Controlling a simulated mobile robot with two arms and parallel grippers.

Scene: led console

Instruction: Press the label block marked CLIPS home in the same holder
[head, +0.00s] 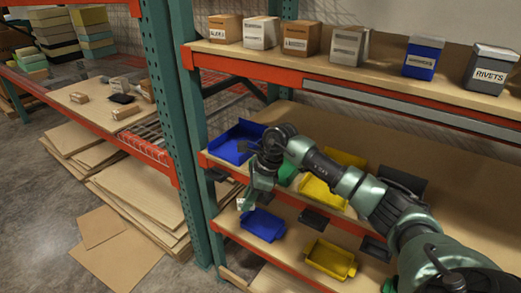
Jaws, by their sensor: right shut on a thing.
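I cannot make out the word CLIPS anywhere. Small dark pieces that look like label holders (315,218) sit along the shelf edge, another (375,247) further right. Which holder belongs to the block cannot be told. My left gripper is not in view.
A blue bin (263,225) and a yellow bin (330,259) stand on the lower shelf. Another blue bin (238,141) is on the middle shelf. Labelled boxes, one marked RIVETS (490,72), line the top shelf. A green upright (190,130) stands left of the gripper.

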